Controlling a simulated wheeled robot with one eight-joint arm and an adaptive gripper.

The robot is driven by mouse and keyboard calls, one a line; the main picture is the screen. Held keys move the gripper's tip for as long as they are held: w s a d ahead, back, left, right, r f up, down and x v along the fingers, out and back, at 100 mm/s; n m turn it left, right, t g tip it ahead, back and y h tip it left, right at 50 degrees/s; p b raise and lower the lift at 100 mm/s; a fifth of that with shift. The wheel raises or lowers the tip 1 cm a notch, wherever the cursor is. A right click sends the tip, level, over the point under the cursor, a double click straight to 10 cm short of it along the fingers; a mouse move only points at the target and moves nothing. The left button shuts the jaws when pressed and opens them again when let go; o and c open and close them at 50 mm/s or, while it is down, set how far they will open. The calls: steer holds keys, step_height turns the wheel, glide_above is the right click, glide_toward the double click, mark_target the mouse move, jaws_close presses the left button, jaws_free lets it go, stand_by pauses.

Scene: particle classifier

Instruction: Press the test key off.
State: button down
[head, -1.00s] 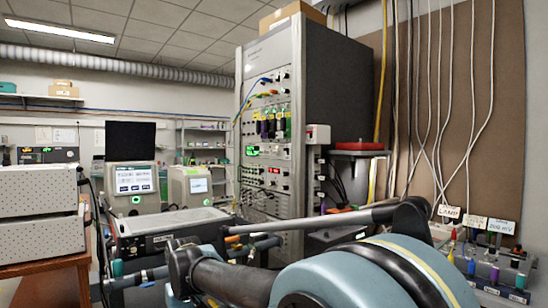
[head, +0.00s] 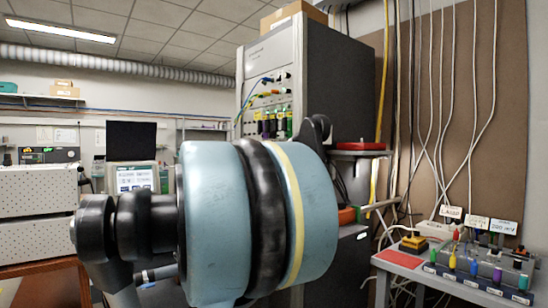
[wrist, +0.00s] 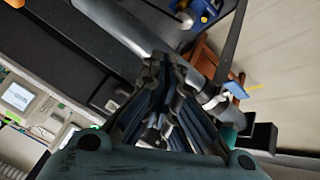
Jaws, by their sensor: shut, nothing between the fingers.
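No key marked as a test key can be made out in either view. The tall grey instrument rack (head: 345,85) stands behind my arm in the head view, and its lower front panels are hidden by my large blue arm joint. Coloured plugs and cables show on its upper front. My gripper (wrist: 165,72) is in the wrist view, with its dark fingers closed together and nothing held. It is near a pale grey bar (wrist: 115,25) and dark equipment surfaces. My gripper does not show in the head view.
At the right, a terminal box (head: 485,270) with coloured posts stands beside a yellow-topped device (head: 414,244). A white instrument with a screen (head: 135,177) is at the left, partly behind my arm. Hanging cables (head: 445,120) line the brown panel.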

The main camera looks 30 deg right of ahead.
steer(key=w+d+r+n+t+h, duration=0.4)
steer(key=w+d+r+n+t, duration=0.2)
steer(key=w+d+r, duration=1.15)
steer(key=w+d+r+n+t+h, duration=0.1)
steer(key=w+d+r+n+h, duration=0.1)
steer(key=d+r, duration=0.5)
steer(key=w+d+r+n+t+h, duration=0.1)
steer(key=w+d+r+h, duration=0.4)
steer(key=d, duration=1.1)
step_height(320, 180, up, 3)
steer(key=shift+f+n+h, duration=0.1)
steer(key=shift+n+h, duration=0.6)
steer(key=shift+h, duration=0.5)
steer(key=d, duration=0.8)
steer(key=shift+w+d, duration=0.3)
steer(key=shift+d, duration=0.15)
